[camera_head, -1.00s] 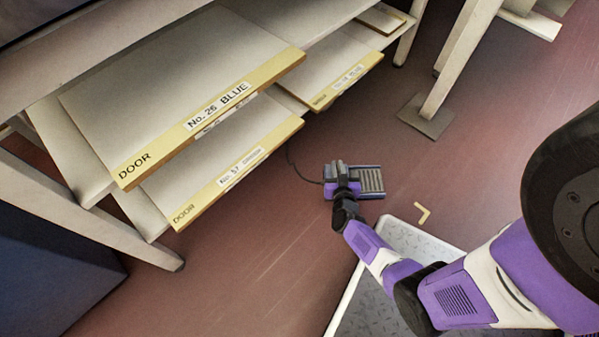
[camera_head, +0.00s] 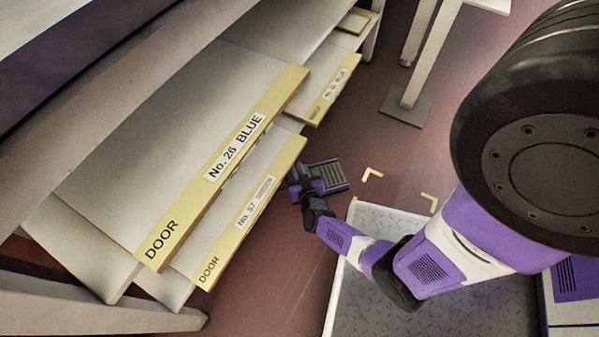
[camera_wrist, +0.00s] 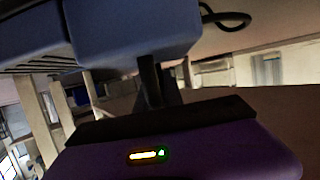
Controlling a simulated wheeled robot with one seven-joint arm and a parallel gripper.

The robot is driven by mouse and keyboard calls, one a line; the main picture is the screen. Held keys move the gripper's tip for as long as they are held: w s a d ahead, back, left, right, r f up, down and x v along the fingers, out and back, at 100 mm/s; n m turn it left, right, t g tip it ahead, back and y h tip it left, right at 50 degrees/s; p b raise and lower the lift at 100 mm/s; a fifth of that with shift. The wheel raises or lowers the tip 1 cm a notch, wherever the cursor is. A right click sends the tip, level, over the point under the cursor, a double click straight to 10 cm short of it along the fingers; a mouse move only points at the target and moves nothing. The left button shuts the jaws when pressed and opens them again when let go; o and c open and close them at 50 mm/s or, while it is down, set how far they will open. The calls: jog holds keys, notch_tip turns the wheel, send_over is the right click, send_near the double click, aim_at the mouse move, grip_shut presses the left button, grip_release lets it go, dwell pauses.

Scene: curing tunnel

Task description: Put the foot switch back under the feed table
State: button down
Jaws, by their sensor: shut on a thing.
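My fingertips are mostly hidden. A table leg with a flat foot plate (camera_head: 405,106) stands up and right of the switch; I cannot tell whether it belongs to the feed table.
A rack holds yellow-edged door boards (camera_head: 160,255), "No. 26 BLUE" above "No. 57" (camera_head: 205,270), jutting toward my arm on the left. Yellow corner marks (camera_head: 371,174) and (camera_head: 431,201) lie on the reddish floor right of the switch. Floor between rack and table leg is clear.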

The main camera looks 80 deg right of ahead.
jog(key=shift+w+f+b, duration=0.1)
jog(key=shift+f+b, duration=2.8)
jog(key=shift+f, duration=0.8)
jog(key=shift+f, duration=0.15)
jog(key=c, duration=1.5)
grip_release()
jog(key=shift+f, duration=0.15)
jog(key=shift+o, duration=0.2)
